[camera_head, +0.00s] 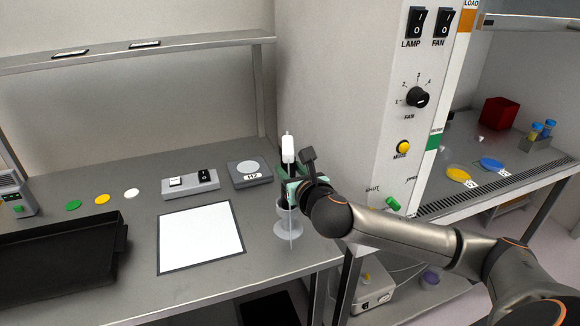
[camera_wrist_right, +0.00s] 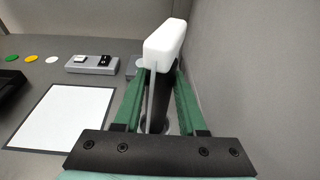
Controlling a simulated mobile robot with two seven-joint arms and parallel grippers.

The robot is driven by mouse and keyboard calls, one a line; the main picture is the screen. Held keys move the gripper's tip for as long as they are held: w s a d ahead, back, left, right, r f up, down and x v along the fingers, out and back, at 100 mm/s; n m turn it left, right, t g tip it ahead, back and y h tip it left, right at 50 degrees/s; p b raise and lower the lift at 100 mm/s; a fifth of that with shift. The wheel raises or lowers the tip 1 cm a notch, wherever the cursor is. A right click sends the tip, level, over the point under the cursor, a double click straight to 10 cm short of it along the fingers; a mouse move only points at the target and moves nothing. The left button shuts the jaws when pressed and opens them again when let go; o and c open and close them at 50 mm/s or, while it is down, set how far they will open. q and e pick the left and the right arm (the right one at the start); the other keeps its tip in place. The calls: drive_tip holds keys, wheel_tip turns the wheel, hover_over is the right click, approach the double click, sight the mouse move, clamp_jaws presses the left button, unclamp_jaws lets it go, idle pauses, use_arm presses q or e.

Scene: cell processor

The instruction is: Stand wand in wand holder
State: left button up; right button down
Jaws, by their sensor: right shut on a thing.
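The wand (camera_head: 288,149), with a white top and dark shaft, is upright in my right gripper (camera_head: 291,186). In the right wrist view, the wand's white head (camera_wrist_right: 166,42) rises between the two green fingers, which are shut on its dark shaft. The wand holder (camera_head: 289,228), a grey see-through cup on a round base, stands directly below the gripper near the bench's right end. The wand's lower end is hidden by the gripper and the holder's rim, so I cannot tell how far it is inside. My left gripper is not in view.
A white pad with a dark border (camera_head: 201,238) lies left of the holder. Behind are a grey switch box (camera_head: 190,185) and a small scale-like device (camera_head: 249,173). A black tray (camera_head: 60,255) is at left. The tall cabinet wall (camera_head: 340,90) stands close behind and right.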

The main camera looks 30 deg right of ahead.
drive_tip(key=shift+f, duration=0.25)
idle(0.3)
drive_tip(key=shift+c, duration=2)
unclamp_jaws()
drive_tip(key=shift+f, duration=0.1)
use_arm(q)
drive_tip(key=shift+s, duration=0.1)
